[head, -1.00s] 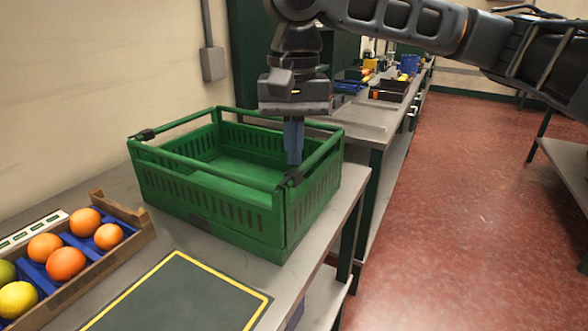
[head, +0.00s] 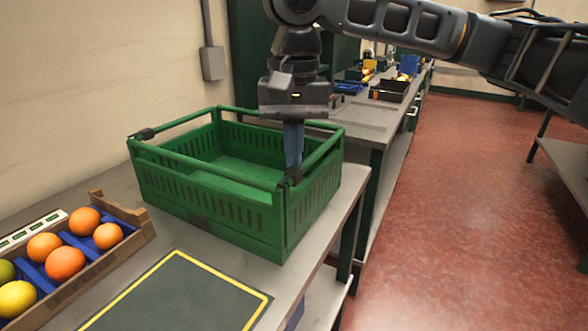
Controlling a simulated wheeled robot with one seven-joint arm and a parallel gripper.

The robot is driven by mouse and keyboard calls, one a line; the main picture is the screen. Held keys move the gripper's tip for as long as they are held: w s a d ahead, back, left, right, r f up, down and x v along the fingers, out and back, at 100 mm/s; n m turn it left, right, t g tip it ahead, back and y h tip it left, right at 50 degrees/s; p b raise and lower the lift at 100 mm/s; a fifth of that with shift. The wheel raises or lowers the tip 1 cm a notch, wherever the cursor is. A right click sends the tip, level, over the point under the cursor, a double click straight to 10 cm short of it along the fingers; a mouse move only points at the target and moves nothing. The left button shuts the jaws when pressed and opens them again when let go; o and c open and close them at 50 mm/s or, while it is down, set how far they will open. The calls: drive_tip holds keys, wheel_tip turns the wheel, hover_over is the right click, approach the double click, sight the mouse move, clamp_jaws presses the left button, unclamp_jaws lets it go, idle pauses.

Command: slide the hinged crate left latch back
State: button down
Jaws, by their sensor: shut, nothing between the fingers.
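The green hinged crate (head: 225,205) stands upright and empty on the grey table. One black latch (head: 144,134) sits on its far left corner of the rim. Another black latch (head: 289,178) sits at the near right corner. My gripper (head: 293,168) points straight down at that near right latch. Its fingers are shut with nothing between them, and the tips are right at the latch. I cannot tell whether they touch it, as the fingers partly cover it.
A wooden tray (head: 140,238) with blue dividers holds oranges and yellow or green fruit at the left. A dark mat (head: 180,300) with a yellow border lies in front of the crate. More benches with bins stand behind. A red floor is at the right.

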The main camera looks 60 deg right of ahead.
sight(303, 163)
drive_tip(key=shift+f, duration=0.5)
drive_tip(key=shift+d, duration=0.25)
idle(0.4)
drive_tip(key=shift+d+f, duration=0.1)
drive_tip(key=shift+f, duration=0.05)
idle(0.4)
drive_tip(key=shift+d+r+p, duration=0.25)
drive_tip(key=shift+d+p, duration=0.8)
drive_tip(key=shift+d, duration=0.05)
idle(2.1)
drive_tip(key=shift+d+f, duration=0.15)
drive_tip(key=shift+d, duration=0.15)
idle(0.6)
wheel_tip(303, 163, up, 7)
drive_tip(key=p, duration=0.7)
drive_tip(key=shift+p, duration=0.3)
idle(0.5)
